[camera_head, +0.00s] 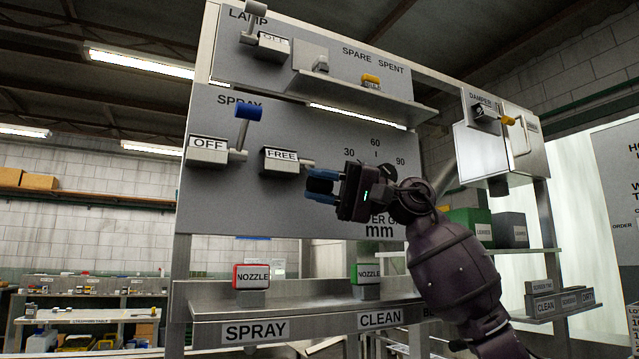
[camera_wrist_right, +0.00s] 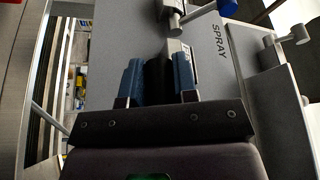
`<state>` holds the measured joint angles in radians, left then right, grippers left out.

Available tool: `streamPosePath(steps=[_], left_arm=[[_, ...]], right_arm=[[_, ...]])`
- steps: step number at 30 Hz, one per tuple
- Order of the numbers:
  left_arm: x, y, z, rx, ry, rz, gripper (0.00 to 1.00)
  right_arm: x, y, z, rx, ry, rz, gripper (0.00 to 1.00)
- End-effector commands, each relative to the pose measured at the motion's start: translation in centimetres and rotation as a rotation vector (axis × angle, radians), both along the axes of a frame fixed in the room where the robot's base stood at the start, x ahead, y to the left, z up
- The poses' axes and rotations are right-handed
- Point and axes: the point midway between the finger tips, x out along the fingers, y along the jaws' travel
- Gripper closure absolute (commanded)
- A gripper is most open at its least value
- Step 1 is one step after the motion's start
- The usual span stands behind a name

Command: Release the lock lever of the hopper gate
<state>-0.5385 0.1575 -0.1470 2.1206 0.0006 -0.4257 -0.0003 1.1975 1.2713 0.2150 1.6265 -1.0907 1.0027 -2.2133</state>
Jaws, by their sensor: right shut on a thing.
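The lock lever's housing (camera_head: 287,161) sits on the grey panel and shows the word FREE. A short metal shaft (camera_head: 308,163) comes out of its right side. My right gripper (camera_head: 321,187) is just right of and below this housing, its blue fingers shut on the lever's dark handle (camera_head: 320,185). In the right wrist view the dark handle (camera_wrist_right: 158,76) stands between the two blue fingers of the gripper (camera_wrist_right: 160,82). My left gripper is in neither view.
The blue-knobbed SPRAY lever (camera_head: 247,113), with its OFF housing (camera_head: 208,150), is to the left. A shelf (camera_head: 345,91) juts out above. Below are a red NOZZLE block (camera_head: 251,277) and a green one (camera_head: 367,273). A damper box (camera_head: 515,148) is at the right.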

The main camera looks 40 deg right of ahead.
Motion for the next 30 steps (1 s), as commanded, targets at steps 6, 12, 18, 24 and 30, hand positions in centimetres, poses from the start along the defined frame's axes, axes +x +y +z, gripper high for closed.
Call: streamPosePath(steps=[6,12,18,24,30], left_arm=[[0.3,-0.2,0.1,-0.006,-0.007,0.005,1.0],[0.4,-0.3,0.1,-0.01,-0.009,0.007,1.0],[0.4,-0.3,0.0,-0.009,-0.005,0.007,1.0],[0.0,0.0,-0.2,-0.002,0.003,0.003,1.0],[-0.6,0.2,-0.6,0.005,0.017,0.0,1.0]], right_arm=[[0.3,0.0,-0.3,0.0,0.007,-0.001,1.0],[0.3,0.0,-0.3,0.0,0.008,-0.001,0.7],[0.2,0.0,-0.2,0.0,0.005,-0.001,0.47],[0.1,0.0,-0.1,0.0,0.003,0.0,0.47],[-0.5,-1.1,-0.5,0.0,0.005,-0.003,0.47]])
